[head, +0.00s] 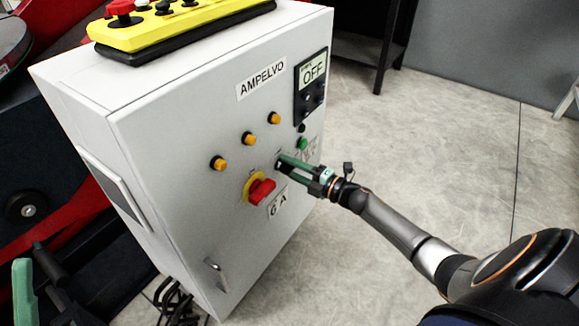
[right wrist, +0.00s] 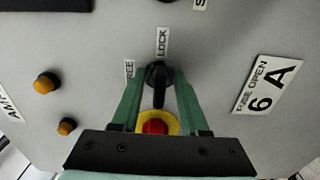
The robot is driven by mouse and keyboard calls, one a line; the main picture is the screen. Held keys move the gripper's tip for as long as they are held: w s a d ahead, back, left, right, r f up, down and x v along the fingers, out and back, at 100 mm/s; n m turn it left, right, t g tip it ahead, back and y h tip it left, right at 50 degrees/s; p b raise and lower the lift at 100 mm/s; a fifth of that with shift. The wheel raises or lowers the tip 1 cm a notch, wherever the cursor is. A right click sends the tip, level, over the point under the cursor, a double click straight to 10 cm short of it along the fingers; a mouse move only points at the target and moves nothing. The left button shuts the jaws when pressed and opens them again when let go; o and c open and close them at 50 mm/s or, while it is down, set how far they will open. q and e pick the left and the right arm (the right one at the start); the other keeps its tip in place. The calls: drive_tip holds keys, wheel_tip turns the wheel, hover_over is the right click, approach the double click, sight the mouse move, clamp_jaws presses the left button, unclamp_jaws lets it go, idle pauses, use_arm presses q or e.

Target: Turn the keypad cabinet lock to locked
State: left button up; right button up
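The grey cabinet (head: 190,130) stands in the head view. Its black lock knob (right wrist: 158,76) is in the right wrist view, with a LOCK label (right wrist: 162,42) above it and a FREE label (right wrist: 129,70) at its left. The knob's narrow handle points down in that view, away from LOCK. My right gripper (head: 281,164) is at the cabinet front. Its green fingers (right wrist: 159,78) stand on either side of the knob, with gaps visible beside the handle; contact is unclear. A green piece at the head view's lower left edge may be my left gripper (head: 23,292); its opening is not shown.
A red switch on a yellow plate (head: 261,189) sits close below the knob. Several amber buttons (head: 249,139), a green button (head: 302,144) and an OFF display (head: 312,72) are nearby. A door handle (head: 215,275) sticks out lower down.

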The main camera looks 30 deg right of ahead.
drive_tip(key=shift+s+d, duration=0.1)
drive_tip(key=shift+s, duration=0.1)
drive_tip(key=p+v, duration=0.1)
drive_tip(key=v, duration=0.3)
drive_tip(key=p, duration=0.2)
approach(294, 169)
drive_tip(key=s, duration=0.1)
use_arm(q)
drive_tip(key=w+a+f+n+g+y, duration=0.1)
drive_tip(key=w+f+n+y, duration=0.4)
drive_tip(key=f+y, duration=0.1)
drive_tip(key=shift+w+f, duration=0.2)
drive_tip(key=shift+f, duration=0.35)
use_arm(e)
drive_tip(key=shift+d, duration=0.15)
